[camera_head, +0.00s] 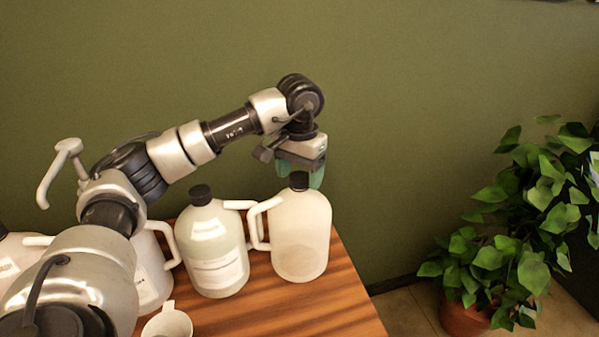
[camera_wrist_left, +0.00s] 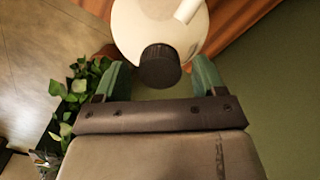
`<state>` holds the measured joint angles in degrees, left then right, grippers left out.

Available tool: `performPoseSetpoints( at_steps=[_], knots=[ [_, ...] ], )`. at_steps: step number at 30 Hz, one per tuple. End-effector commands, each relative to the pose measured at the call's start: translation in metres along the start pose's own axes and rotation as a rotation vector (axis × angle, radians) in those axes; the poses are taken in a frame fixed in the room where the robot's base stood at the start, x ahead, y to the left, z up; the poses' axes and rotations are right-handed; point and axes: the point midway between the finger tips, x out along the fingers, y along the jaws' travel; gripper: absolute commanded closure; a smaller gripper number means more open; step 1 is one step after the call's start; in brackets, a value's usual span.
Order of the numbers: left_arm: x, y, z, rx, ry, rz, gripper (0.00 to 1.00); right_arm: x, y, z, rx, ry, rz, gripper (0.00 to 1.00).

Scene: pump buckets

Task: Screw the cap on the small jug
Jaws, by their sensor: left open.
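A pale translucent jug (camera_head: 302,240) with a handle on its left side stands upright near the table's right end. A black cap (camera_head: 298,181) sits on top of its neck; how tightly it is seated I cannot tell. My left gripper (camera_head: 314,176) is at the cap's height, with its green fingers beside and behind it. In the left wrist view, the cap (camera_wrist_left: 160,66) shows between the two spread fingertips, with a gap on each side, and the jug (camera_wrist_left: 150,22) lies beyond it. My left gripper is open and empty. My right gripper is not seen.
A second jug (camera_head: 214,262) with a black cap and white label stands just left. More jugs (camera_head: 150,272) are partly hidden behind my left arm. A white cup (camera_head: 168,324) stands at the front of the wooden table (camera_head: 300,312). A potted plant (camera_head: 520,240) is at right.

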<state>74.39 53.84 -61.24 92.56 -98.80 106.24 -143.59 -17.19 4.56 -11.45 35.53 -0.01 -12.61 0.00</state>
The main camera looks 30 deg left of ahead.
Motion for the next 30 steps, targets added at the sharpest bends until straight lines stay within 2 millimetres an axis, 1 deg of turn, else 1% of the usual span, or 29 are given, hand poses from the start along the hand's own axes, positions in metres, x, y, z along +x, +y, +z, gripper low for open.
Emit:
performPoseSetpoints(
  at_steps=[9,12,14,30],
  knots=[
    [0.0,0.0,0.0,-0.002,0.0,0.0,0.3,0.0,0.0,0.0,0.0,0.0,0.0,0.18],
    [0.0,0.0,0.0,-0.052,-0.001,0.0,0.3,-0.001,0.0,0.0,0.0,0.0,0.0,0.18],
    [0.0,0.0,0.0,-0.125,-0.001,0.0,0.3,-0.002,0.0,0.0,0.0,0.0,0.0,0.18],
    [-0.001,0.0,0.0,-0.975,-0.001,0.0,0.3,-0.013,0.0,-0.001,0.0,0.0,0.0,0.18]
  ],
)
